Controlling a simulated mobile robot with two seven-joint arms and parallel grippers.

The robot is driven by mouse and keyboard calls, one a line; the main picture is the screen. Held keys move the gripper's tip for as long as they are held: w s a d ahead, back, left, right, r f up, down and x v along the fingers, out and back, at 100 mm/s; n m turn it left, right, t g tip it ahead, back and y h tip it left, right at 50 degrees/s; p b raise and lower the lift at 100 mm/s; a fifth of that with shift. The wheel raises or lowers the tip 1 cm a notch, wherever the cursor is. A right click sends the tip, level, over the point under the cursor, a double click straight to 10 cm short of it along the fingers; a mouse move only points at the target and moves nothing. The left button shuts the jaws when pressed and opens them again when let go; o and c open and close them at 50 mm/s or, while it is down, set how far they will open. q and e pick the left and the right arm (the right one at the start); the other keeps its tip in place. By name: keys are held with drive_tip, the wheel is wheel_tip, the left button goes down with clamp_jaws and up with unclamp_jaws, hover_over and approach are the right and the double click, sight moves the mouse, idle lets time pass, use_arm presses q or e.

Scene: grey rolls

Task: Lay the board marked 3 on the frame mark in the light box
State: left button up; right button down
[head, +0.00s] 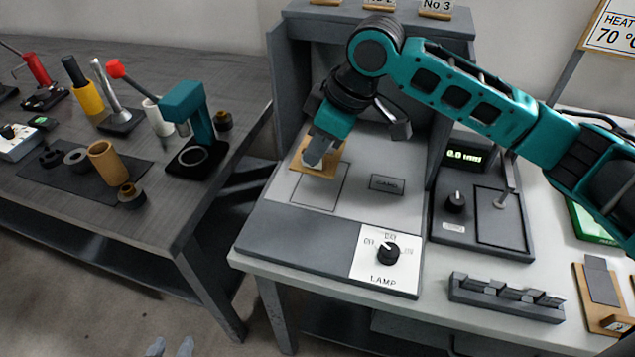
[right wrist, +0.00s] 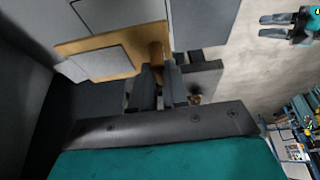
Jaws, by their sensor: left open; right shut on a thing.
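My right gripper (head: 318,158) is shut on a tan board (head: 300,152) inside the light box (head: 275,225).
A card plate (head: 387,184) lies right of the frame mark, above the lamp dial (head: 388,252). Side walls and a top enclose the box. A gauge (head: 482,215), a slotted grey block (head: 507,297) and another tan board (head: 592,320) stand right. A tool-covered table (head: 150,210) stands left.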

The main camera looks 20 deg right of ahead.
sight(324, 170)
wheel_tip(324, 170, down, 8)
drive_tip(key=shift+f+b, duration=0.1)
drive_tip(key=shift+b, duration=0.45)
use_arm(q)
drive_tip(key=shift+w+d+f, duration=0.25)
drive_tip(key=shift+w+f, duration=0.05)
drive_tip(key=shift+w, duration=0.1)
use_arm(e)
drive_tip(key=shift+f, duration=0.1)
use_arm(q)
drive_tip(key=shift+r, duration=0.1)
use_arm(e)
drive_tip(key=shift+f, duration=0.1)
drive_tip(key=c, duration=1.1)
unclamp_jaws()
use_arm(q)
drive_tip(key=shift+s+a, duration=0.15)
drive_tip(key=shift+f, duration=0.25)
drive_tip(key=shift+s+a+r+p, duration=0.15)
drive_tip(key=shift+r+p, duration=0.65)
drive_tip(key=shift+p, duration=0.2)
use_arm(e)
drive_tip(key=v, duration=1.2)
